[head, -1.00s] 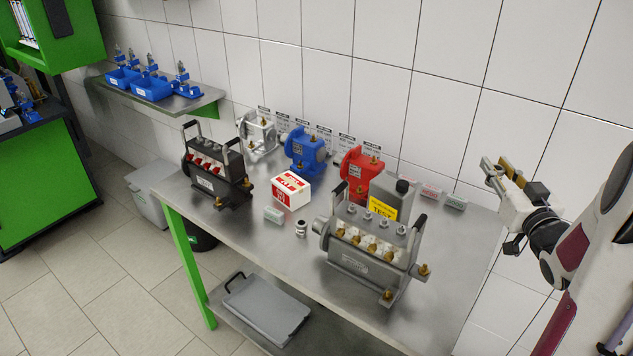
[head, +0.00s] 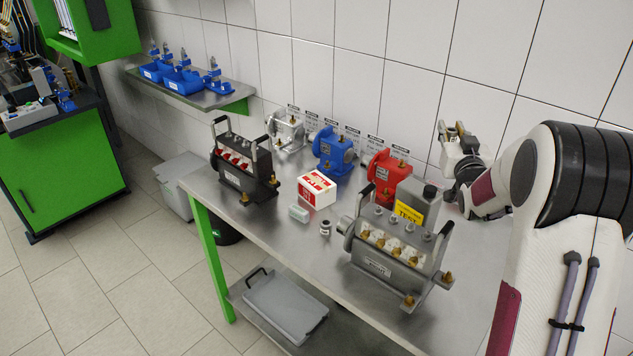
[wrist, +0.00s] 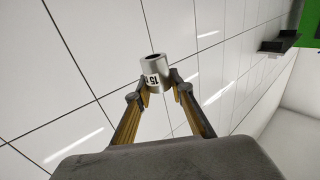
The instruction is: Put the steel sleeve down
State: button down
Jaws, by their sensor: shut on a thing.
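The steel sleeve (wrist: 153,72) is a short silvery cylinder with a dark bore and a white label with black marks. In the wrist view it sits between the fingertips of my gripper (wrist: 157,87), which is shut on it. In the head view my gripper (head: 452,132) is raised in front of the tiled wall, beyond the right back of the bench. The sleeve cannot be made out there. The steel workbench (head: 262,222) lies below and to the left of the gripper.
On the bench stand a grey pump (head: 385,262), a dark pump (head: 243,175), a blue pump (head: 333,152), a red pump (head: 386,172), a grey canister (head: 416,198), a red-white box (head: 317,190) and a small dark-banded cylinder (head: 325,229). The front-left bench top is fairly clear.

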jog(key=w+a, duration=0.8)
jog(key=a, duration=0.6)
jog(key=n+y, duration=0.1)
jog(key=y, duration=0.1)
send_over(316, 181)
notch_tip(316, 181, down, 7)
jog(key=shift+f, duration=0.5)
jog(key=shift+f, duration=3.15)
jog(key=shift+f, duration=1.85)
jog(key=shift+f, duration=0.15)
